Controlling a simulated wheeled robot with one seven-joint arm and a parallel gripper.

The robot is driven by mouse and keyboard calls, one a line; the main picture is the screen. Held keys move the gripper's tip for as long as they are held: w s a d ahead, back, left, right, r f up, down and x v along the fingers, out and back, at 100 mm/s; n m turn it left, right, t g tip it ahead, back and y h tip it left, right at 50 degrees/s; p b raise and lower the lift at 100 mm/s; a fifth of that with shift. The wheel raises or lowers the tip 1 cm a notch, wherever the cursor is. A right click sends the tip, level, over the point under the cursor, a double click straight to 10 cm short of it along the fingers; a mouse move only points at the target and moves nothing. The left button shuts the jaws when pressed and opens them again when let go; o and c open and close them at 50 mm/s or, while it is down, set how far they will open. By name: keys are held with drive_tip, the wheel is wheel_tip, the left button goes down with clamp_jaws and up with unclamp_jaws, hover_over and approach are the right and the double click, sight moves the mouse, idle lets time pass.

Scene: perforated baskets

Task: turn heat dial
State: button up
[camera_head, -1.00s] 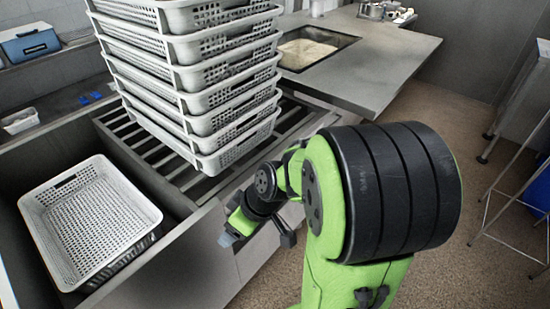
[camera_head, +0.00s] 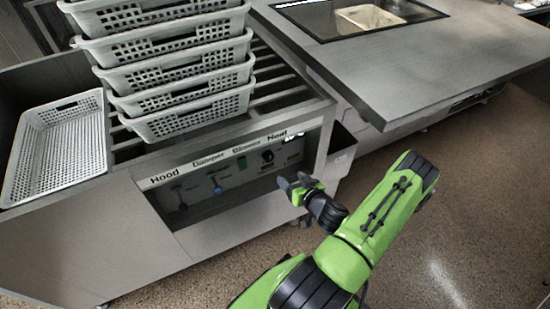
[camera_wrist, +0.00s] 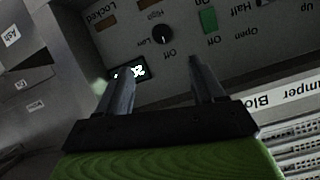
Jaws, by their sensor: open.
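The heat dial (camera_head: 268,156) is a small round black knob under the "Heat" label on the dark control panel (camera_head: 230,172) of the slatted station. In the wrist view the dial (camera_wrist: 161,34) shows upside down, with "Low", "High" and "Off" printed around it. My gripper (camera_head: 295,182) is open and empty, in front of the panel, a little right of and below the dial in the head view. In the wrist view the fingers of my gripper (camera_wrist: 162,67) point toward the panel, and the dial lies beyond their tips, between their lines. They look apart from it.
A green blower switch (camera_wrist: 208,20) sits beside the dial, and a small lit display (camera_wrist: 130,72) is near the left finger. Stacked perforated baskets (camera_head: 180,122) stand on the slats above. A grey counter (camera_head: 400,75) juts out at right. The floor in front is clear.

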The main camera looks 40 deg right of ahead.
sight(270, 159)
drive_tip(key=b+x, duration=0.2)
drive_tip(key=x, duration=1.3)
drive_tip(key=shift+w+a+f+b, duration=0.1)
drive_tip(key=shift+w+b, duration=0.25)
drive_tip(key=shift+c, duration=0.3)
drive_tip(key=c, duration=1)
